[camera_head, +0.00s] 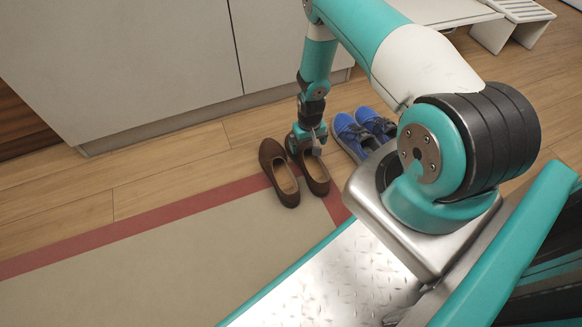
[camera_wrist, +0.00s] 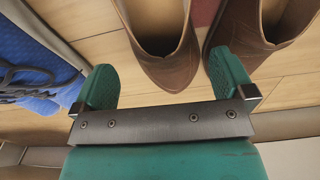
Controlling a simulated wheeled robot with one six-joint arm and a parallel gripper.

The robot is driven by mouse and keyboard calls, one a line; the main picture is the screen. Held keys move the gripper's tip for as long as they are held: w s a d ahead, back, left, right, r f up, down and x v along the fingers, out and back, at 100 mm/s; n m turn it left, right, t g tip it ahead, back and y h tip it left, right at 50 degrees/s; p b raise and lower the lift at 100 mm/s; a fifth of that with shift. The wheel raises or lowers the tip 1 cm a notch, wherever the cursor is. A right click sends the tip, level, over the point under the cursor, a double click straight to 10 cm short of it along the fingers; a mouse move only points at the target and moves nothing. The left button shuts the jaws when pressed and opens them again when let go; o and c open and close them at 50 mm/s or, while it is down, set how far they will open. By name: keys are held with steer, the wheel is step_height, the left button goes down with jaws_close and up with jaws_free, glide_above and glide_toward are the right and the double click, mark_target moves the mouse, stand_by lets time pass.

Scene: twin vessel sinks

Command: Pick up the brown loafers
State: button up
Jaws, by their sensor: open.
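The brown loafers stand side by side on the floor, partly on the edge of the rug. In the head view, the left loafer (camera_head: 279,172) is in clear sight, and the right loafer (camera_head: 318,177) is partly hidden at its toe by my gripper (camera_head: 306,148). In the wrist view, one loafer's toe (camera_wrist: 172,66) lies just ahead of and between my open fingers (camera_wrist: 160,80). The other loafer (camera_wrist: 245,30) lies to its right, with the right finger close to its toe. I cannot tell whether that finger touches it. Nothing is held.
Blue lace-up shoes (camera_head: 358,132) stand right of the loafers, and one blue shoe (camera_wrist: 35,65) is near my left finger. A beige rug with a red border (camera_head: 135,232) covers the floor. White cabinets (camera_head: 120,60) stand behind; the floor to the left is clear.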

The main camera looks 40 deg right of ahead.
mark_target(307, 148)
step_height(307, 148, down, 6)
steer(key=b, duration=0.4)
steer(key=shift+a+f+b, duration=0.1)
steer(key=shift+f+b, duration=0.15)
steer(key=shift+b, duration=0.05)
steer(key=shift+r, duration=0.15)
steer(key=c, duration=1)
steer(key=shift+c, duration=0.3)
steer(key=shift+r, duration=0.15)
